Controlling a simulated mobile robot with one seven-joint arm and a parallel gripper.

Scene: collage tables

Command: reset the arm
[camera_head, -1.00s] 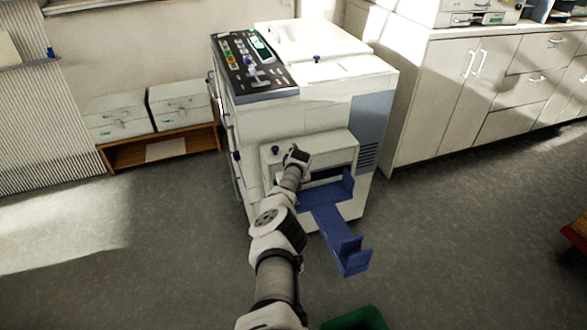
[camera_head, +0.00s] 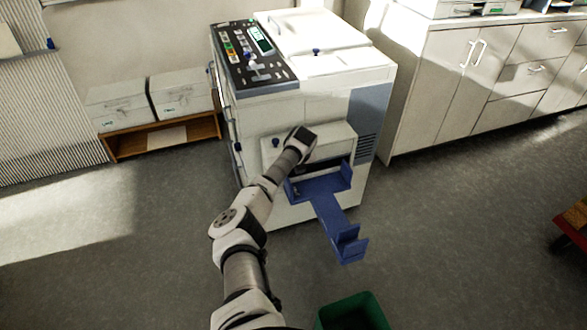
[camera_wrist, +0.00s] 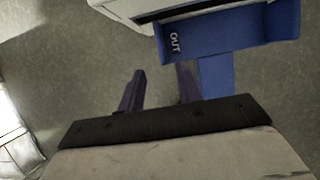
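My gripper (camera_wrist: 161,72) shows in the wrist view with its two dark purple fingers apart and nothing between them, over the grey floor. In the head view my arm reaches forward to the front of a white copier (camera_head: 300,110), and the wrist covers part of the copier's front. The fingers are mostly hidden there. The blue output tray (camera_head: 325,190) sticks out of the copier just right of my wrist. In the wrist view the tray (camera_wrist: 225,42), marked "OUT", lies beyond and to the right of the fingers. I cannot tell the exact gap.
A green bin (camera_head: 352,312) stands on the floor at the bottom. White cabinets (camera_head: 480,80) line the right wall. A low wooden shelf (camera_head: 160,140) with white boxes stands at the left. The floor left of my arm is clear.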

